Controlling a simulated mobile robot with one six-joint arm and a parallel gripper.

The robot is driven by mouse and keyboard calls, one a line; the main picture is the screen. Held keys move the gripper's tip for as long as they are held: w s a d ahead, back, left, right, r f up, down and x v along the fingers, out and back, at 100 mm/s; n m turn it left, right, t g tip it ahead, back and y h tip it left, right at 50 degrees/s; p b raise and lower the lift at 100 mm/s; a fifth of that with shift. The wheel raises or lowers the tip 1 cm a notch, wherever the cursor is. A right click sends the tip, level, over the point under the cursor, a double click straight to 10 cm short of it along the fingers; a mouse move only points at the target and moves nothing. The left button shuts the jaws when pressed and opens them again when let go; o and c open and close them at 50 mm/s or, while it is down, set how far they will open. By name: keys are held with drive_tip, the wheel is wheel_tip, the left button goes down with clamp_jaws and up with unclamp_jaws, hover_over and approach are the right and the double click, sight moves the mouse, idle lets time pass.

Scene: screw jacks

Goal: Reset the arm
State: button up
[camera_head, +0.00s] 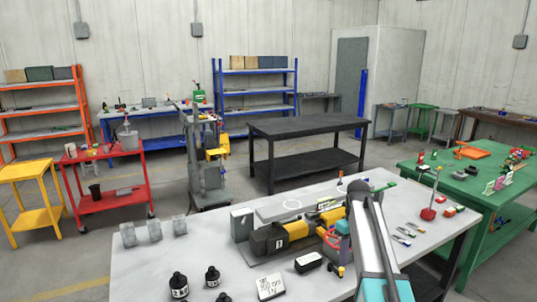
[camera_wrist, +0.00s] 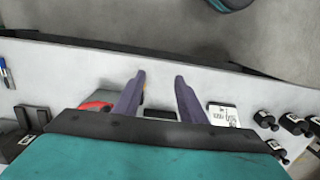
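My gripper (camera_wrist: 160,75) shows in the wrist view as two purple fingers standing apart with nothing between their tips. It is above the light grey worktable (camera_head: 205,254), and a black box (camera_wrist: 160,114) shows beyond the gap near the finger bases. A teal part of my arm (camera_head: 380,287) and a long pale link rise from the bottom right of the head view and hide part of the table. The fingers are hard to make out in the head view.
A yellow-and-black tool (camera_head: 272,239) lies mid-table. A white lettered box (camera_head: 271,287), a black box (camera_head: 308,262) and black weights (camera_head: 178,286) stand near the front. Grey blocks (camera_head: 154,231) stand at left.

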drive_tip(key=s+a+f+g+b, duration=0.1)
drive_tip(key=s+a+f, duration=0.2)
drive_tip(key=s+f, duration=0.6)
drive_tip(key=s+a+f+g+b, duration=0.15)
drive_tip(key=s+f, duration=0.25)
drive_tip(key=f, duration=0.9)
drive_tip(key=s+a+f+g, duration=0.25)
drive_tip(key=s+f, duration=0.45)
drive_tip(key=f, duration=0.4)
drive_tip(key=s+a+f+m, duration=0.1)
drive_tip(key=s+f, duration=0.4)
drive_tip(key=s, duration=0.3)
drive_tip(key=s+a+f+m+b, duration=0.1)
drive_tip(key=s+a+f+m, duration=0.1)
drive_tip(key=s+f, duration=0.3)
drive_tip(key=s+a+f+m, duration=0.1)
drive_tip(key=s+f, duration=0.4)
drive_tip(key=s, duration=0.8)
drive_tip(key=shift+s+a+f+m+b, duration=0.15)
drive_tip(key=shift+s+m+b, duration=0.15)
drive_tip(key=shift+m, duration=0.4)
